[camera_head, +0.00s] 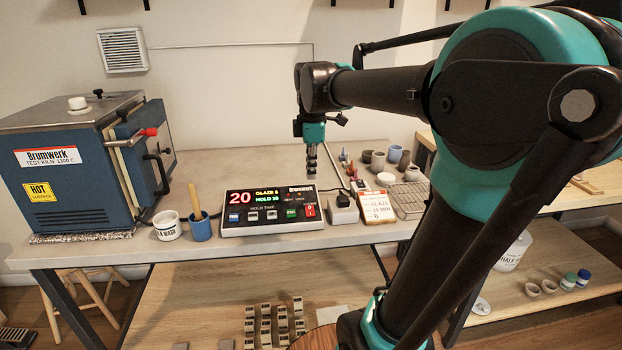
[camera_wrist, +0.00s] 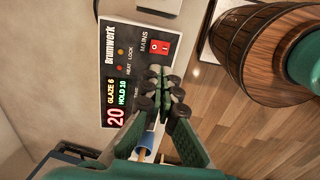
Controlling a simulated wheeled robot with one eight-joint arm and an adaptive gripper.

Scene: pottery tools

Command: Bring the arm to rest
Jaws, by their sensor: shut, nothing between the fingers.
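My gripper (camera_head: 312,164) hangs pointing down above the back of the kiln control box in the head view. It is shut and empty, and its closed fingertips also show in the wrist view (camera_wrist: 166,88). The control box (camera_head: 271,211) lies below it on the grey table, with a red "20", "GLAZE 6" and "HOLD 10" lit. In the wrist view the box (camera_wrist: 117,88) lies behind the fingers, which hide part of its buttons. The gripper appears apart from the box. My arm reaches across from the right side of the head view.
The blue test kiln (camera_head: 82,165) stands at the left. A white wash pot (camera_head: 167,226) and a blue cup (camera_head: 200,229) with a wooden handle stand beside the box. A glaze card (camera_head: 376,207), a grey rack (camera_head: 409,199) and small pots (camera_head: 378,160) are to the right.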

